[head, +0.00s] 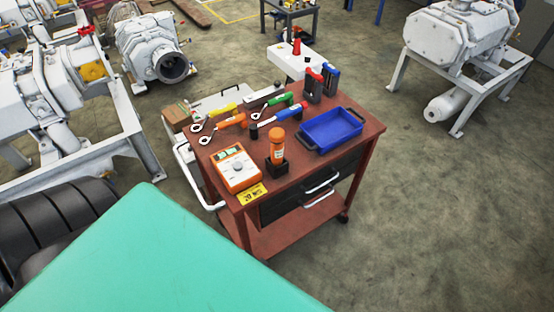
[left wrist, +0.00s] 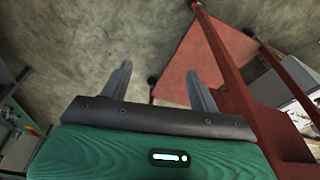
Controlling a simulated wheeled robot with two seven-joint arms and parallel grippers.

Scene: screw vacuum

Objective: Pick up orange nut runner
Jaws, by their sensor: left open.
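An orange-handled ring-ended tool (head: 231,121), which looks like the orange nut runner, lies on the top of a red-brown tool cart (head: 322,172). It lies among similar tools with yellow (head: 222,110), green (head: 276,100) and blue (head: 281,114) handles. My left gripper (left wrist: 159,69) shows only in the left wrist view. Its two fingers are apart with nothing between them, beside the cart's red frame and lower shelf (left wrist: 190,58). The tools do not show in that view. My right gripper is not in view.
An orange cylinder (head: 277,146) stands in a black holder beside an orange-and-white meter (head: 236,168). A blue tray (head: 331,129) and red and black upright items (head: 322,82) occupy the cart's right side. White machines (head: 153,46) stand behind; open floor (head: 440,210) lies to the right.

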